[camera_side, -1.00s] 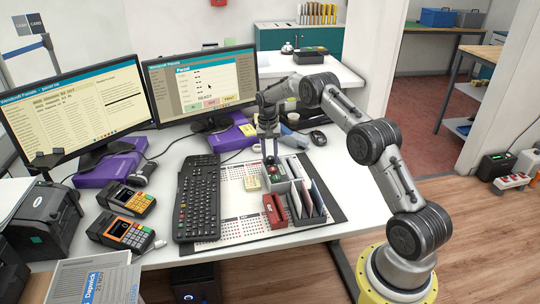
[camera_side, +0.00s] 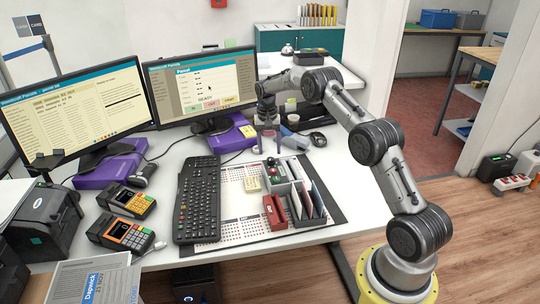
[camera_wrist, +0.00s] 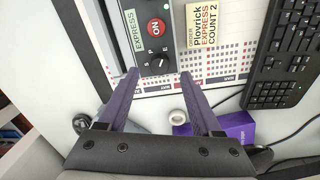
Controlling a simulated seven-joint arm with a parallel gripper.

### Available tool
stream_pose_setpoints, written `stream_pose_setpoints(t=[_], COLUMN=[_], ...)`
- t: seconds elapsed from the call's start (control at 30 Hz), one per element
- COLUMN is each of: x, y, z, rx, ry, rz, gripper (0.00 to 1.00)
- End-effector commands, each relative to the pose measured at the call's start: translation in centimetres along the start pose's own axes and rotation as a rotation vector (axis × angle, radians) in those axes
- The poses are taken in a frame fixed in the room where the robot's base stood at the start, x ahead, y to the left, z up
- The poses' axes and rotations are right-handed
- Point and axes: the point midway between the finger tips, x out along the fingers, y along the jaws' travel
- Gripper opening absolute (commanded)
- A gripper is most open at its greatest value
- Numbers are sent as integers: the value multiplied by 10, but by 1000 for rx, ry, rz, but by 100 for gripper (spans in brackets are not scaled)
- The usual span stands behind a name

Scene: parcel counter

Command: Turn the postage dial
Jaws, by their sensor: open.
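The postage dial (camera_wrist: 161,62) is a small dark knob with a pale mark on a dark panel (camera_wrist: 164,42). A red ON button and a green EXPRESS label sit beside it in the wrist view. In the side view the panel (camera_side: 274,173) stands on the desk mat, and the dial is too small to make out. My gripper (camera_wrist: 158,72) is open and empty, its purple fingers on either side of the dial's end of the panel as seen by the wrist camera. In the side view my gripper (camera_side: 269,146) hangs behind and above the panel, apart from it.
A cream order note (camera_wrist: 207,27) reading EXPRESS COUNT 2 lies beside the panel. The keyboard (camera_side: 198,198) is to the left. A red item (camera_side: 274,212) and a rack of envelopes (camera_side: 308,203) stand in front. A monitor (camera_side: 203,82) shows READY.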

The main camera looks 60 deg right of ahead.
Motion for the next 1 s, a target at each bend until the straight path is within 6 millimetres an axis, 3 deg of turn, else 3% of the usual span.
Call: stream_pose_setpoints(t=[0.2,0.43,0.6,1.0], x=[-51,-87,-99,-101], y=[-1,-1,0,-4], z=[0,0,0,2], rx=[0,0,0,-8], ry=[4,2,0,2], rz=[-3,-2,-1,-1], gripper=[66,66,66,66])
